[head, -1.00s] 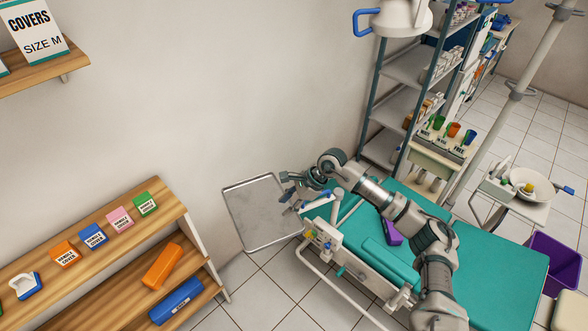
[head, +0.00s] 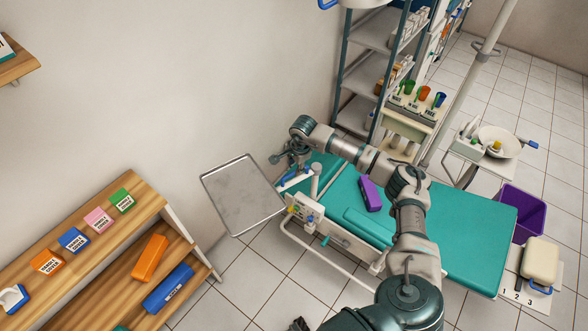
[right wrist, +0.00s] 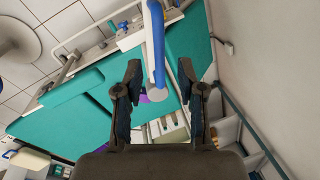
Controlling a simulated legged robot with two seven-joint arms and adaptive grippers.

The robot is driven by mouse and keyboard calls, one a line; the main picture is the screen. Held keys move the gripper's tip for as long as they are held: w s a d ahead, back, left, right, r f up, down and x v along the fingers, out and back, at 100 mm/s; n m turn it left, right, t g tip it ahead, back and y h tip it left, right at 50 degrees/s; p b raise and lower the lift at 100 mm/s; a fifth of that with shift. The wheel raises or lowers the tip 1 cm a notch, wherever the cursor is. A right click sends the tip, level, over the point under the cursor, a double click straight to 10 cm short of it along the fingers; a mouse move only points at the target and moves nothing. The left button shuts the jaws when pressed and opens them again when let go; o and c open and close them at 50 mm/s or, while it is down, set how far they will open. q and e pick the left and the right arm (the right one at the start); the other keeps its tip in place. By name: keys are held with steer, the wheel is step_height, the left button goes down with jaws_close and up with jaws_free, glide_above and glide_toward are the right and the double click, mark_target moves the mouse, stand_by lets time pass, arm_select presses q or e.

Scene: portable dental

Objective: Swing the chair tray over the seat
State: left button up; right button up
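The chair tray (head: 243,196) is a grey rectangular metal plate at the left side of the teal dental chair (head: 460,222), beside the seat and not over it. A blue handle (head: 291,178) on the tray's arm is near the chair's edge; it also shows in the right wrist view (right wrist: 154,45). My right gripper (head: 284,161) is close by the handle. In the right wrist view its fingers (right wrist: 157,88) are spread apart, with the blue handle and a pale post between them. A dark part at the bottom edge of the head view is possibly my left gripper, mostly cut off.
A purple box (head: 370,194) lies on the chair. A wooden shelf (head: 150,196) with coloured boxes stands at the left. A tall metal rack (head: 365,75) and a cart with cups (head: 410,122) stand behind the chair. Tiled floor is free between shelf and chair.

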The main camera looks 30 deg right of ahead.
mark_target(294, 172)
steer(key=f, duration=0.3)
steer(key=shift+w+d+f, duration=0.15)
steer(key=shift+w+f, duration=0.1)
steer(key=shift+w, duration=0.05)
steer(key=shift+w+f, duration=0.1)
steer(key=shift+f, duration=0.15)
steer(key=shift+a, duration=0.25)
steer(key=shift+r, duration=0.1)
jaws_close()
